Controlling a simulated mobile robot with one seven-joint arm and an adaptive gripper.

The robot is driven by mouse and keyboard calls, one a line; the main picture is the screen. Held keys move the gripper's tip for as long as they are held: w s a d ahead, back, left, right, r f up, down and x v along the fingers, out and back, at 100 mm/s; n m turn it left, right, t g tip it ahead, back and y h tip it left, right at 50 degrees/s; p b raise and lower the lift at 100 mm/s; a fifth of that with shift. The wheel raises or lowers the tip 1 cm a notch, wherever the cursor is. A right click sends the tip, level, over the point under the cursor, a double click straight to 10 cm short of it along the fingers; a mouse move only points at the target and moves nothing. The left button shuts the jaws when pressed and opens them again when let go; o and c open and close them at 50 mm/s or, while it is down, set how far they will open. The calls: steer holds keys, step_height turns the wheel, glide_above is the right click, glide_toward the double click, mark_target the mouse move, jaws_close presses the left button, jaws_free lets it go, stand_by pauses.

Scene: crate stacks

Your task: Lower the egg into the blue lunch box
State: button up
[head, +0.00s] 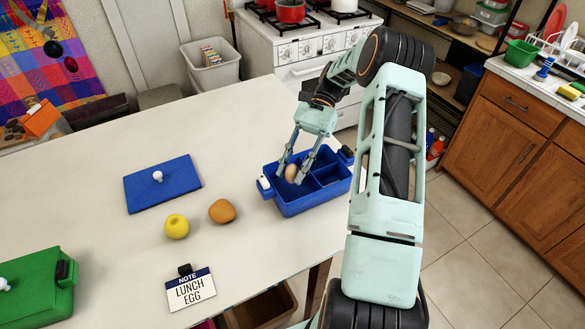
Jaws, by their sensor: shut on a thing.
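The blue lunch box (302,203) stands open near the right edge of the white table, with dividers inside. My gripper (291,172) reaches down into its left compartment. It is shut on the brown egg (291,173), which sits low between the fingertips, at or below rim level. I cannot tell whether the egg touches the box floor. The blue lid (163,188) with a white knob lies flat on the table to the left. A note card (190,289) reading "LUNCH EGG" stands at the table's front.
A yellow apple (176,227) and a brown bread roll (222,211) lie on the table left of the box. A closed green box (40,290) is at the lower left. A stove (300,50) stands behind the table.

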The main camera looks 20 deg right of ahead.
mark_target(292, 180)
steer(key=shift+f+b, duration=1.15)
steer(key=shift+f, duration=0.95)
stand_by(0.8)
steer(key=o, duration=1.2)
steer(key=shift+r, duration=0.1)
